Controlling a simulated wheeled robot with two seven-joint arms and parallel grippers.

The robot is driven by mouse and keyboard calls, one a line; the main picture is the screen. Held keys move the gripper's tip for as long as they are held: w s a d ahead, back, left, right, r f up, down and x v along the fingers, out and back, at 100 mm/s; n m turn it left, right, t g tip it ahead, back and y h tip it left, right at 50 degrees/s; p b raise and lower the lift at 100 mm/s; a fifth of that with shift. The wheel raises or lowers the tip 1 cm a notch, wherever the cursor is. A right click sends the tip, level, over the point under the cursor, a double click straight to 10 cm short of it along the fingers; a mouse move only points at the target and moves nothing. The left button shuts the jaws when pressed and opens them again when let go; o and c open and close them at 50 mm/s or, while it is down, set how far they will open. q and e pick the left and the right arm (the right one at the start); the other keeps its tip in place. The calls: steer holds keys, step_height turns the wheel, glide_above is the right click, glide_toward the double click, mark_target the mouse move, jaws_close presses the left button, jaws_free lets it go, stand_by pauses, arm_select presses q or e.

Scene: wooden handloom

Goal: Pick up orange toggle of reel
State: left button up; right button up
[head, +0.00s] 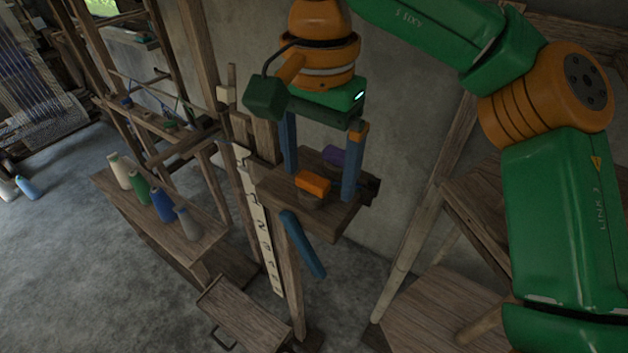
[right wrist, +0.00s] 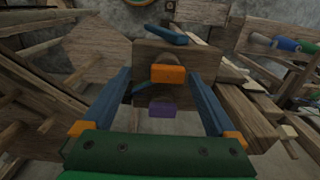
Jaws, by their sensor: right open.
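The orange toggle (head: 313,182) is a small block on a round base on top of a wooden stand (head: 335,215). It also shows in the right wrist view (right wrist: 168,74), near the middle top between the fingers. A purple toggle (head: 335,155) sits just behind it, and in the right wrist view (right wrist: 162,110) it is nearer the gripper. My right gripper (head: 322,185) is open, with its blue fingers pointing down on either side of the orange toggle. The fingers look apart from it. They also show in the right wrist view (right wrist: 160,100). My left gripper is not in view.
A blue lever (head: 303,244) hangs off the stand's front. A pale notched strip (head: 259,220) runs down at its left. A bench (head: 165,235) holds several thread cones, such as a green one (head: 137,187). Wooden frames (head: 490,220) stand at the right.

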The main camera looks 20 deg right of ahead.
steer(key=shift+w+f, duration=0.35)
steer(key=shift+f, duration=0.2)
steer(key=shift+w+f, duration=0.3)
steer(key=shift+f, duration=0.25)
steer(key=shift+w, duration=0.25)
steer(key=c, duration=0.3)
steer(key=shift+s+r, duration=0.1)
steer(key=shift+s, duration=0.3)
steer(key=c, duration=1.1)
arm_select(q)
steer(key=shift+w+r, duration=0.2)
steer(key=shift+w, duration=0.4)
arm_select(e)
steer(key=shift+w, duration=0.15)
steer(key=shift+w, duration=0.1)
